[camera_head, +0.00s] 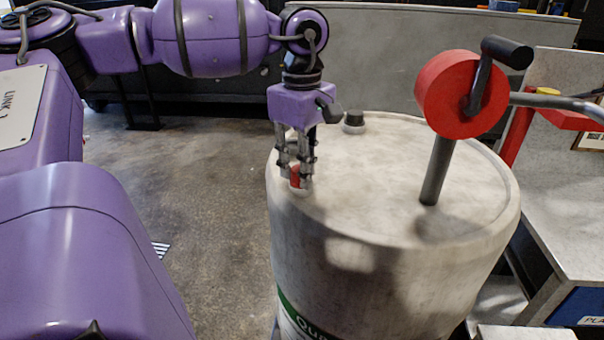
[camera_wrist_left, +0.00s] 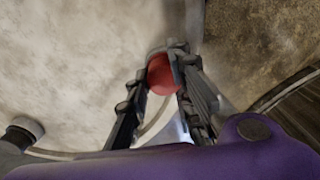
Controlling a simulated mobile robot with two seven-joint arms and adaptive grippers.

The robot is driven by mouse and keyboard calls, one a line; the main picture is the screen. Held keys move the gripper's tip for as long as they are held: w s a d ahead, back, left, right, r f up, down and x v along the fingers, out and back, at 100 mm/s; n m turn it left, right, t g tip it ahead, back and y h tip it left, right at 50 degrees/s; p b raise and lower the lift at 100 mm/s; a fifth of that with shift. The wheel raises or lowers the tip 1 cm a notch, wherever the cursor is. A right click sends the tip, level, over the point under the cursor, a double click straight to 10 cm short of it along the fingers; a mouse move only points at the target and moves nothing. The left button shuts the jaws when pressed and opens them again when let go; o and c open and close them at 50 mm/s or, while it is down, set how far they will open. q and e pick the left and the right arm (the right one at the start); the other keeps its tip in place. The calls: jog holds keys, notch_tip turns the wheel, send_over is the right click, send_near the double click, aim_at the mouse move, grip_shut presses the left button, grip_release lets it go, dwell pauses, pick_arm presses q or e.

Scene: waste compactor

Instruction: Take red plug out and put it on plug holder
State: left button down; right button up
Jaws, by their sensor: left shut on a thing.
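The red plug (camera_head: 295,176) sits at the left edge of the top of a large pale drum (camera_head: 385,215). My left gripper (camera_head: 296,172) points down over it and is shut on it. In the left wrist view the red plug (camera_wrist_left: 161,74) shows as a red ball shape between the two fingers (camera_wrist_left: 163,75). I cannot tell whether the plug is still seated in the drum top. A short dark cylinder on a pale base (camera_head: 354,121), possibly the plug holder, stands at the back of the drum top. My right gripper is not in view.
A red wheel with a dark handle (camera_head: 462,95) stands on a dark post (camera_head: 437,170) at the right of the drum top. A grey bench (camera_head: 570,210) stands at the far right. Open floor (camera_head: 190,190) lies left of the drum.

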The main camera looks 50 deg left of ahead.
pick_arm(q)
jog(key=shift+s+f, duration=0.2)
jog(key=shift+s, duration=0.05)
jog(key=n, duration=0.5)
jog(key=shift+a, duration=0.1)
jog(key=shift+s+p, duration=0.1)
jog(key=shift+p, duration=0.2)
